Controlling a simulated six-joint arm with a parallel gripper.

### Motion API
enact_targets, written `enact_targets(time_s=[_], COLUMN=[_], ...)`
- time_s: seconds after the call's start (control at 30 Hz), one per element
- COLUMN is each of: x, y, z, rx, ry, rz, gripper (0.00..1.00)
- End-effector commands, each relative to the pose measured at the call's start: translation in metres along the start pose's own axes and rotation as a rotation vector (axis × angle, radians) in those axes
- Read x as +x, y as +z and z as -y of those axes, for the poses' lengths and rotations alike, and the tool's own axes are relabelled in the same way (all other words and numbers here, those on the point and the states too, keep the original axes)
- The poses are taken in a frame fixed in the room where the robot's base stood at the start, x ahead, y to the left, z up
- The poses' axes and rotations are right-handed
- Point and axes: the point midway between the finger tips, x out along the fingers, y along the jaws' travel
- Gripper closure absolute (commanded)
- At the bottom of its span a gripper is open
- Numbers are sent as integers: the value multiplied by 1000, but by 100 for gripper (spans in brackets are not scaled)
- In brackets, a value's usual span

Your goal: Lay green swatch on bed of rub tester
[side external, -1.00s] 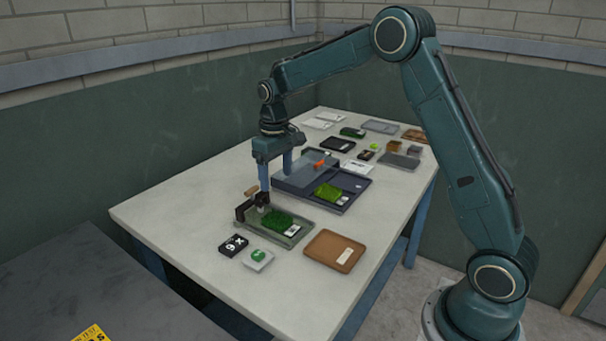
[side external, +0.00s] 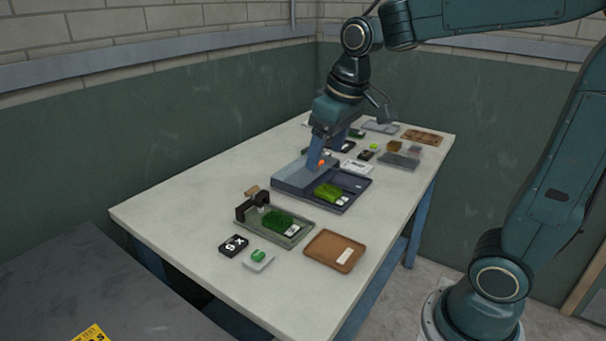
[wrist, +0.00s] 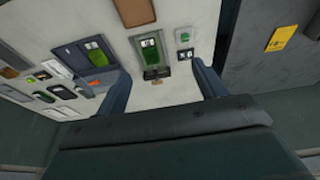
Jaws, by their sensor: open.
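A dark green swatch (side external: 278,221) with a white label lies in a grey-green tray (side external: 305,237) near the front of the table. A black clamp-like arm (side external: 243,210) stands at the tray's left end. These also show in the wrist view, the swatch (wrist: 150,48) upper middle. A brighter green swatch (side external: 327,192) lies on a dark blue tray (side external: 354,197) beside a blue-grey block. I cannot tell for sure which unit is the rub tester. My gripper (side external: 327,152) is open and empty, above the back of the blue unit, away from both swatches.
A brown tray (side external: 325,252), a black marked block (side external: 233,245) and a white piece with a green spot (side external: 258,260) sit near the front. Several small trays and blocks crowd the table's far end. The table's left side is clear.

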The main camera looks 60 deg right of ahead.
Motion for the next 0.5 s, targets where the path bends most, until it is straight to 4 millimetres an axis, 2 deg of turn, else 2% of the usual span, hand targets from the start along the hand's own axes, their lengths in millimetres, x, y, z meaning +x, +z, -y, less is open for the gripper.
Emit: enact_targets(time_s=[0.2, 0.5], x=[-22, -30], y=[47, 110], z=[10, 20], rx=[0, 3], ry=[-3, -12], rz=[-74, -165], gripper=[30, 30])
